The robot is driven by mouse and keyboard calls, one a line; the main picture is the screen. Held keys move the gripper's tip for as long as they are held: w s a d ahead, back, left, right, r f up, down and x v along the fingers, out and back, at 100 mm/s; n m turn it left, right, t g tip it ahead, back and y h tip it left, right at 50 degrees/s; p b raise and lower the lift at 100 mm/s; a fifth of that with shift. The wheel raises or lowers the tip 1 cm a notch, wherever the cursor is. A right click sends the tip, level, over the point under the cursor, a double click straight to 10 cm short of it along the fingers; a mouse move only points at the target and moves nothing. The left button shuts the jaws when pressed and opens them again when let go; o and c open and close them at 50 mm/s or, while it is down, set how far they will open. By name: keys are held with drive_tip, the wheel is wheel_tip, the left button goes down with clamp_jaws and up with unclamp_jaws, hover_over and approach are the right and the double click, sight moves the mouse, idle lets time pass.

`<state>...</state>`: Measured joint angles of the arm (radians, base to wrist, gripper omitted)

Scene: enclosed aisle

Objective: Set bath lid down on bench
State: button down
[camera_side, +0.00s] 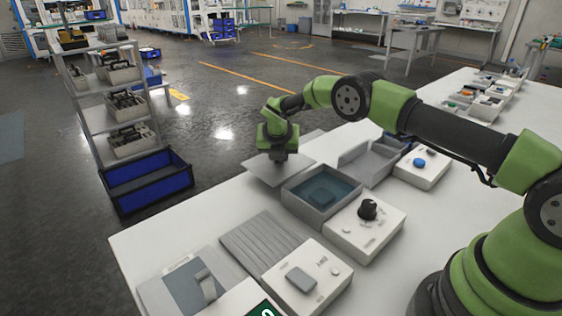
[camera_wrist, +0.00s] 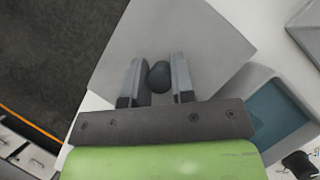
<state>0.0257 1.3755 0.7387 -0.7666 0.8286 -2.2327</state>
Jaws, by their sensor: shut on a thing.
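The bath lid is a flat grey square plate (camera_side: 264,171) under my gripper at the far edge of the white bench (camera_side: 185,216). In the wrist view the lid (camera_wrist: 215,40) has a dark round knob (camera_wrist: 159,77) between my fingers. My gripper (camera_side: 278,156) is shut on this knob and points down; it also shows in the wrist view (camera_wrist: 157,85). The lid reaches past the bench edge over the floor. I cannot tell whether it touches the bench. The open bath (camera_side: 310,208), a grey box with blue-grey inside, stands just right of the lid.
A control box with a black knob (camera_side: 367,209) stands in front of the bath. A grey tray (camera_side: 370,165) stands behind it. A ribbed grey plate (camera_side: 262,240) lies at the front. A shelf rack with a blue crate (camera_side: 148,183) stands on the floor left of the bench.

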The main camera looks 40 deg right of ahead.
sight(279, 162)
drive_tip(key=shift+f, duration=1.45)
drive_tip(key=shift+f, duration=0.15)
drive_tip(key=c, duration=1)
unclamp_jaws()
drive_tip(key=shift+o, duration=0.2)
